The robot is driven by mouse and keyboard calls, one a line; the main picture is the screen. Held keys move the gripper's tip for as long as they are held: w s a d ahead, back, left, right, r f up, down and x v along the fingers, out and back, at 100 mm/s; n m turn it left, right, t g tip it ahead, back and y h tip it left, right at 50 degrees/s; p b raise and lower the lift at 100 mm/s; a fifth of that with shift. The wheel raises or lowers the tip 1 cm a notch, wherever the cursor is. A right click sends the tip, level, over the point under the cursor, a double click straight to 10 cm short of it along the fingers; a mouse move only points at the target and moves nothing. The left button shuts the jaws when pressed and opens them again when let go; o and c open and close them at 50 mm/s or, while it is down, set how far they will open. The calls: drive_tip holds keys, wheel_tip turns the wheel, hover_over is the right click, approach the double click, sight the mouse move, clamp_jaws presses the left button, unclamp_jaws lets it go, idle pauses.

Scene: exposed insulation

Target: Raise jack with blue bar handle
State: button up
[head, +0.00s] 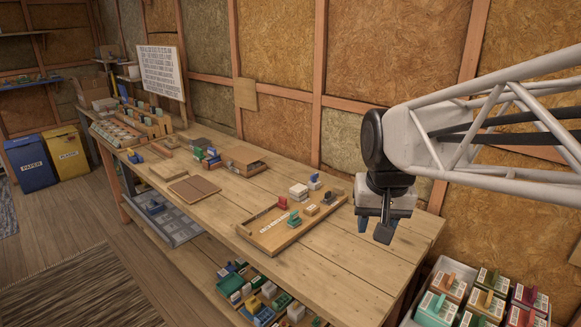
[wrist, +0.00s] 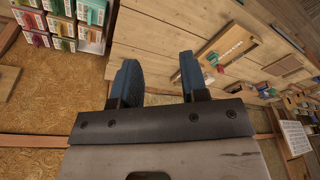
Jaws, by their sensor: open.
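My gripper (head: 374,229) hangs open and empty above the right end of the wooden workbench (head: 350,262). Its two blue fingers stand apart in the wrist view (wrist: 158,65), with bare planks between them. A small block with a blue top (head: 314,182) stands near the bench's back edge, left of my gripper. Small blue-topped pieces (head: 212,155) also stand mid-bench, and a blue one (head: 135,156) is at the far left end. They are too small to tell which is the jack with the blue bar handle.
A shallow wooden tray (head: 265,240) with several small coloured pieces lies left of my gripper; it also shows in the wrist view (wrist: 212,45). A wooden box (head: 245,160) and flat brown boards (head: 194,188) are further left. Boxed goods (head: 485,295) stand right. The bench's front right is clear.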

drive_tip(key=w+r+m, duration=0.2)
drive_tip(key=w+r, duration=0.1)
drive_tip(key=w, duration=1.5)
drive_tip(key=m+g, duration=0.2)
drive_tip(key=m, duration=0.3)
hover_over(314, 174)
drive_tip(key=f, duration=1.8)
drive_tip(key=shift+s+d+f, duration=0.15)
drive_tip(key=shift+s+f, duration=0.05)
drive_tip(key=shift+f, duration=0.05)
drive_tip(key=shift+w+f, duration=0.2)
drive_tip(key=shift+w, duration=0.05)
drive_tip(key=shift+f, duration=0.1)
drive_tip(key=shift+f, duration=3.8)
clamp_jaws()
